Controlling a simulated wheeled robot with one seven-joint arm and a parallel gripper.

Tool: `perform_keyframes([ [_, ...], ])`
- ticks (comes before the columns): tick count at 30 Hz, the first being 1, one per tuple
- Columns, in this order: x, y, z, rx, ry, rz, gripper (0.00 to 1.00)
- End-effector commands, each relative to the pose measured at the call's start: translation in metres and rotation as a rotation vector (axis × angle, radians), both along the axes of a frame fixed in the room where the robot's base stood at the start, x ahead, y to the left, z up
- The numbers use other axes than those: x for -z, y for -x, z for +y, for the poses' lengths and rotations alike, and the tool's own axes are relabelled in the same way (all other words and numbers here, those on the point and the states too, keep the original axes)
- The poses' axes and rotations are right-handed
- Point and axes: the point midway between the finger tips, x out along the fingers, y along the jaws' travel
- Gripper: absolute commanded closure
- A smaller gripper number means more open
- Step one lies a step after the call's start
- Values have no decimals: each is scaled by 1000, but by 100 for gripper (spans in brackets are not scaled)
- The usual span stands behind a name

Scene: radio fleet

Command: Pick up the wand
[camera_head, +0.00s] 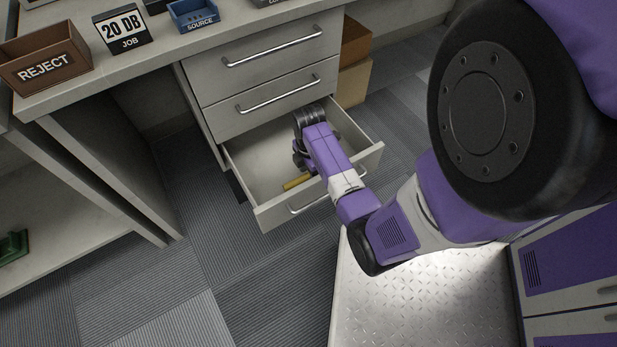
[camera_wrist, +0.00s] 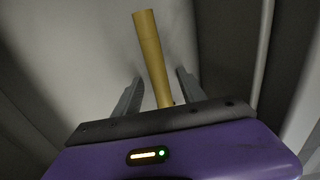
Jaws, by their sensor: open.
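The wand is a yellow rod (camera_head: 297,182) lying in the open bottom drawer (camera_head: 247,157); my arm covers part of it in the head view. In the wrist view the wand (camera_wrist: 151,55) runs from the top middle down between my gripper's fingers. My gripper (camera_wrist: 158,88) is open, with one finger on each side of the wand and a gap on both sides. The wand's lower end is hidden behind the gripper body. In the head view my gripper's fingers are hidden by my own arm, which reaches down into the drawer.
Two shut drawers (camera_head: 262,62) with bar handles sit above the open one. On the desk stand a brown REJECT bin (camera_head: 45,62), a "20 DB" job sign (camera_head: 122,29) and a blue SOURCE tray (camera_head: 193,14). Cardboard boxes (camera_head: 353,82) stand right of the drawers.

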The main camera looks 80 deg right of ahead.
Motion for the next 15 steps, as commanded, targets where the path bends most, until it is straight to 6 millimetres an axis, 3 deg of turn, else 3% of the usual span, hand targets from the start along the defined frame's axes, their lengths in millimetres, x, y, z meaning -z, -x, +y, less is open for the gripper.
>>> perform_keyframes([
  [4,-1,0,0,0,1,-1,54],
  [11,-1,0,0,0,1,-1,99],
  [15,-1,0,0,0,1,-1,100],
])
